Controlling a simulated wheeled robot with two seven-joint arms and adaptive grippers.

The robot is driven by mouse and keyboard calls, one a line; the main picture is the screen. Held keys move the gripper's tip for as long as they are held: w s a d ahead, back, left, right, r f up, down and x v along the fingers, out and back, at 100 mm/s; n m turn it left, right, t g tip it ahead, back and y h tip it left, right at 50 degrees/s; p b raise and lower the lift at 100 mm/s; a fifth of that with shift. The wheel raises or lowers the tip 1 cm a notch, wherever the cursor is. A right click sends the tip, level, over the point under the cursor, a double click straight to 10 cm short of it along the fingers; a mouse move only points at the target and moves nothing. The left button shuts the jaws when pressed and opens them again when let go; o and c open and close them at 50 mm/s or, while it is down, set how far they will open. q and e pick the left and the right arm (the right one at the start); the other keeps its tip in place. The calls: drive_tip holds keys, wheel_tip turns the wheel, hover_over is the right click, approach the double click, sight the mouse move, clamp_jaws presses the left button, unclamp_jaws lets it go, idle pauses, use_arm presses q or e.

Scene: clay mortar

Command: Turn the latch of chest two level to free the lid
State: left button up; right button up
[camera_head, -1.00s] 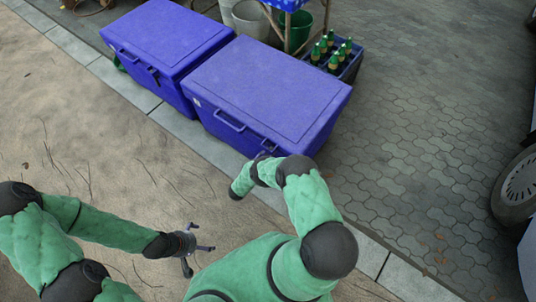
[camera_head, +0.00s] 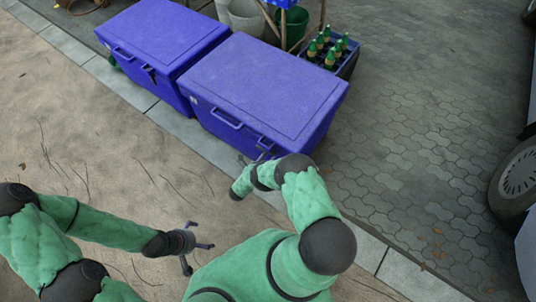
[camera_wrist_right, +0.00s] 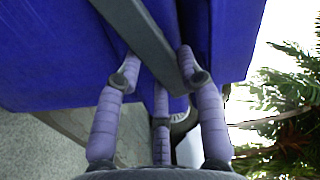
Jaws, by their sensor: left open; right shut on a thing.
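Two blue chests with closed lids stand side by side in the head view. The nearer right-hand chest (camera_head: 265,85), the one my right gripper is at, has a handle on its front. Its dark grey bar-shaped latch (camera_wrist_right: 150,40) runs slantwise across the right wrist view, between the fingers. My right gripper (camera_wrist_right: 160,80) is shut on the latch; in the head view my forearm largely hides it at the chest's front. My left gripper (camera_head: 201,247) is open and empty above the sandy ground, apart from the chests.
The other blue chest (camera_head: 162,45) stands to the left, with a dark latch on its front. A crate of green bottles (camera_head: 332,52) and several buckets are behind. A car wheel (camera_head: 518,175) is at the right edge.

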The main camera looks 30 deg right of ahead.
drive_tip(key=shift+f+m, duration=0.2)
drive_tip(key=shift+m, duration=0.75)
drive_tip(key=shift+f+m, duration=0.2)
drive_tip(key=shift+m, duration=0.75)
drive_tip(key=o, duration=1.2)
drive_tip(key=shift+c, duration=0.2)
drive_tip(key=v, duration=1.2)
drive_tip(key=shift+f, duration=0.1)
